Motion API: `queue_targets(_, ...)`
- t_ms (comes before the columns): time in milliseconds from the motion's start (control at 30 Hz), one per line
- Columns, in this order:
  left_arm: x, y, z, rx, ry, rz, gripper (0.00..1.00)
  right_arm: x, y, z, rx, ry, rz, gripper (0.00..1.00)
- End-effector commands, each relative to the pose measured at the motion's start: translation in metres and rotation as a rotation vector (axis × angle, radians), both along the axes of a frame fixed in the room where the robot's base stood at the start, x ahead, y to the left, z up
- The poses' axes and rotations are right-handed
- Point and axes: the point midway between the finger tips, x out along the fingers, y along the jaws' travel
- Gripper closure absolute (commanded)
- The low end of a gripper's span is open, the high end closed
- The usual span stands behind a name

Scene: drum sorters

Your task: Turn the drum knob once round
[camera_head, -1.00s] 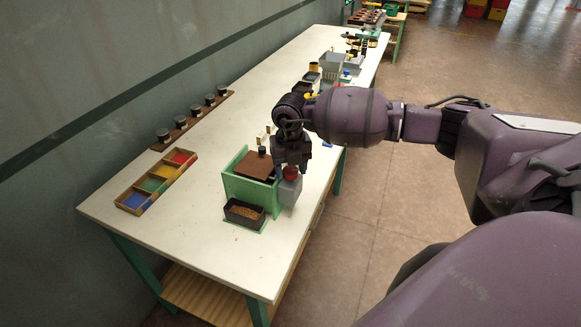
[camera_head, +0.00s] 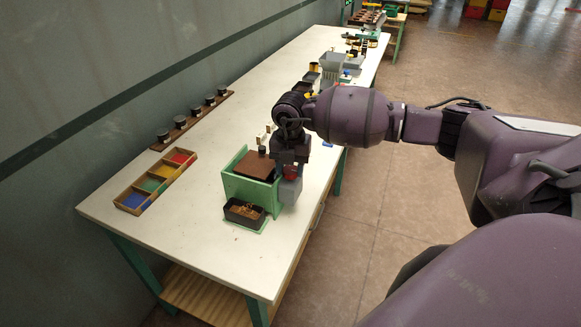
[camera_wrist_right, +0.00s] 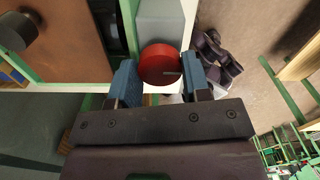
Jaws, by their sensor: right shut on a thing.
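The drum sorter is a green box with a brown top (camera_head: 256,166) near the front of the white table. Its red knob (camera_wrist_right: 161,64) sits on the grey block (camera_wrist_right: 161,22) at the box's side and has a thin mark on its face. My right gripper (camera_wrist_right: 163,75) is shut on the red knob, with one blue finger on each side. In the head view the right gripper (camera_head: 290,160) partly hides the knob (camera_head: 291,172). A black tray (camera_head: 243,212) with brown contents stands at the front of the box. My left gripper is not in view.
A wooden tray with blue, green, yellow and red compartments (camera_head: 136,188) lies to the left. A rack with several dark-topped jars (camera_head: 181,122) stands along the wall side. More equipment (camera_head: 334,64) stands farther along the table. The front left of the table (camera_head: 185,215) is clear.

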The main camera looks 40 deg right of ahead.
Motion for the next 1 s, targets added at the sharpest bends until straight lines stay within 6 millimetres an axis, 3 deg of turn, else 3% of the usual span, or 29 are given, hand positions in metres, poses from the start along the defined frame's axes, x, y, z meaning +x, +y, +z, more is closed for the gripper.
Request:
queue_targets(267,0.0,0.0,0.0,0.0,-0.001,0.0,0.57,0.0,0.0,0.001,0.0,-0.001,-0.005,0.8)
queue_targets(300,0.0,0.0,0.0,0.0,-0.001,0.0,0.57,0.0,0.0,0.001,0.0,-0.001,-0.005,0.55)
queue_targets(467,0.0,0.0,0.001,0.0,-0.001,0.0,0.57,0.0,0.0,0.001,0.0,-0.001,-0.004,0.31)
queue_targets(767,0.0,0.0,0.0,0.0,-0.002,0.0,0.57,0.0,0.0,0.002,0.0,-0.001,-0.004,0.31)
queue_targets(1000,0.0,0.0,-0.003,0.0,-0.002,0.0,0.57,0.001,0.0,0.028,-0.001,-0.005,-0.004,0.31)
